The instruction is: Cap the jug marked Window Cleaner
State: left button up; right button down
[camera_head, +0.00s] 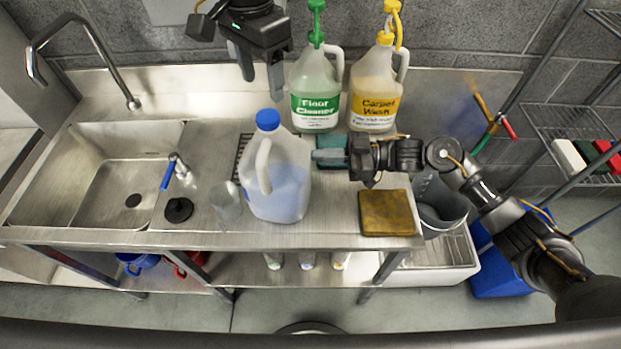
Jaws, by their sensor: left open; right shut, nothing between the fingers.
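A translucent jug (283,185) with pale blue liquid stands upright near the counter's front edge, its handle toward the camera. No label shows on its visible side, so I cannot read its marking. A blue cap (268,119) sits on its neck; I cannot tell how tightly. My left gripper (260,72) is open and empty, pointing down behind and above the jug. My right gripper (322,156) is shut with nothing in it, its fingertips just right of the jug's upper body. I cannot tell whether they touch it.
Floor Cleaner (316,95) and Carpet Wash (376,95) jugs with pumps stand behind. A clear cup (227,203) and black disc (178,210) are left of the blue-liquid jug. A teal pad (331,143) and brown pad (386,213) lie right. The sink (110,185) is left.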

aim_at(268, 117)
pick_arm(q)
jog(key=shift+w+f, duration=0.1)
jog(key=shift+f, duration=3.8)
jog(key=shift+c, duration=0.5)
